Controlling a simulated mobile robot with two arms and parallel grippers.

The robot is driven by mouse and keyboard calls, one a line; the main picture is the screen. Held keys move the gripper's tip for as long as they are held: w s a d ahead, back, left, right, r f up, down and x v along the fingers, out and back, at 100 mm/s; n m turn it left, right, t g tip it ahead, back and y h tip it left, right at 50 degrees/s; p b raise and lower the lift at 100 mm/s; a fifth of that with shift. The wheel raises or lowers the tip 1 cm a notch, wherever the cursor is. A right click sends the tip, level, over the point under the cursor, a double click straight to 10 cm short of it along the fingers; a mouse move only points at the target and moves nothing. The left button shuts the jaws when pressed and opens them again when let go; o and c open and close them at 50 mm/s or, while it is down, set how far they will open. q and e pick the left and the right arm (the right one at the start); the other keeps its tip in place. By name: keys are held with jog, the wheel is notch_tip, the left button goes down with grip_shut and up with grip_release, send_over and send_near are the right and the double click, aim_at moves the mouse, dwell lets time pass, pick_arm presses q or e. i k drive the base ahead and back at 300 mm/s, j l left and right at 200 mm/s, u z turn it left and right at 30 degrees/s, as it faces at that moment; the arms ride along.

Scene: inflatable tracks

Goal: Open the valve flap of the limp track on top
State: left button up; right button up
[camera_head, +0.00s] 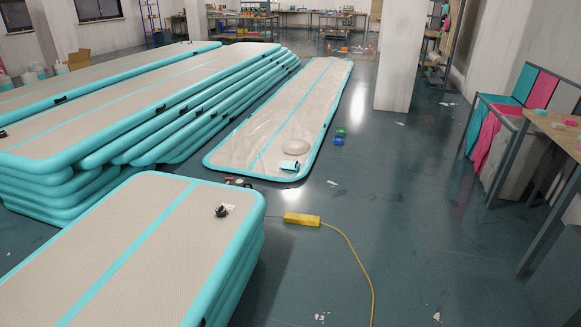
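The near stack of teal-edged tracks fills the lower left, and its top track (130,235) has a pale grey face with a teal stripe. A small dark fitting (221,211) with a pale scrap beside it sits near its far right corner. It looks like a valve, but it is too small to tell whether a flap is open or shut. Another track (255,125) lies flat and wrinkled on the floor beyond. It bears a pale round object (296,146) and a small teal and white item (289,166). Neither of my grippers shows.
A tall stack of tracks (200,105) stands at the left. A yellow box (301,219) with a yellow cable (362,270) lies right of the near stack. A white pillar (400,55) and a workbench (555,130) stand right. Floor between is largely clear.

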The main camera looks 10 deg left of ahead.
aim_at(290, 164)
jog(key=i+l+z, duration=0.2)
jog(key=i, duration=0.3)
jog(key=i+z, duration=0.15)
jog(key=i, duration=0.9)
jog(key=i+u, duration=0.1)
jog(key=i, duration=1.15)
jog(key=i+l+u, duration=0.15)
jog(key=i, duration=1.1)
jog(key=i+l+u, duration=0.1)
jog(key=i, duration=0.5)
jog(key=i+l, duration=0.25)
jog(key=i, duration=0.4)
